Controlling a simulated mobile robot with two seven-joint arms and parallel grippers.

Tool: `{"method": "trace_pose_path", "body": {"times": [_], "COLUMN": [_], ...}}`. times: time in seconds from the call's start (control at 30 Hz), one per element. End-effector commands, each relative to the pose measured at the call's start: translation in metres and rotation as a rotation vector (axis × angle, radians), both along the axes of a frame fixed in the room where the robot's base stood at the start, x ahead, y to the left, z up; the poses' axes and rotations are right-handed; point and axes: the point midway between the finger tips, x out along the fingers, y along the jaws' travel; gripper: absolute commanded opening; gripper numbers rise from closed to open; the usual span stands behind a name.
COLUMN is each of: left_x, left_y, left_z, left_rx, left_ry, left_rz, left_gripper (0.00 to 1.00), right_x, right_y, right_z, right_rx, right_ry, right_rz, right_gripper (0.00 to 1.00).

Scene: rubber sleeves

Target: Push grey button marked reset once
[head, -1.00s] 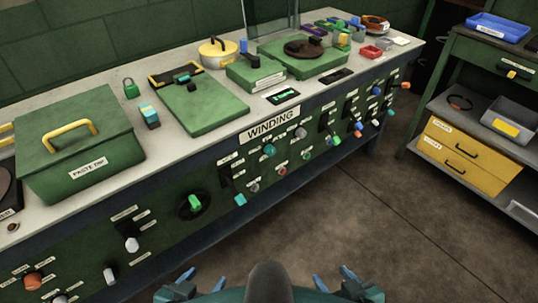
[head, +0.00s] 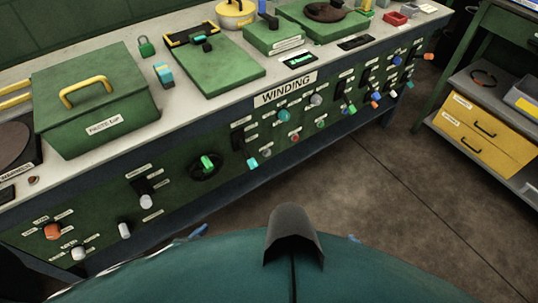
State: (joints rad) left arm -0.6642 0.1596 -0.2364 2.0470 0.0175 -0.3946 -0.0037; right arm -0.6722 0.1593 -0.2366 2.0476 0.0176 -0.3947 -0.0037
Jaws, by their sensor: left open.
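The green front panel (head: 178,188) of the bench carries several knobs and buttons with small white labels. Grey-white ones include one at the lower left (head: 78,253), one beside it (head: 124,230), one under a black switch plate (head: 146,201) and one below the WINDING sign (head: 316,99). The labels are too small to read, so I cannot tell which is marked reset. My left gripper (head: 196,233) shows only blue fingertips above my teal body, open, apart from the panel. My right gripper (head: 355,239) is almost wholly hidden; only a blue tip shows.
A shelf unit with yellow drawers (head: 480,132) stands at the right. The floor (head: 385,190) between is clear.

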Motion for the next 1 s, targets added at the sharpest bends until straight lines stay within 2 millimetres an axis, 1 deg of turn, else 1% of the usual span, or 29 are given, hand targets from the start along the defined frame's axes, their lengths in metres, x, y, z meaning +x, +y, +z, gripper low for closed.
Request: {"method": "trace_pose_path", "body": {"times": [0.03,0.07,0.63,1.0], "left_x": [0.0002,0.0002,0.0002,0.0001], "left_y": [-0.0001,-0.0001,-0.0001,-0.0002], "left_z": [0.0001,0.0001,0.0001,0.0000], "left_rx": [0.000,0.000,0.000,0.000], "left_ry": [0.000,0.000,0.000,0.000], "left_rz": [0.000,0.000,0.000,0.000], "left_gripper": [0.50,0.48,0.01,0.00], "right_x": [-0.0002,-0.0001,0.0042,0.0056], "right_y": [-0.0001,0.0000,-0.0001,-0.0001], "right_z": [-0.0001,0.0000,0.0023,0.0029], "right_rx": [0.000,0.000,0.000,0.000], "right_ry": [0.000,0.000,-0.009,-0.013], "right_rz": [0.000,0.000,-0.001,0.000], "right_gripper": [0.52,0.52,0.52,0.52]}}
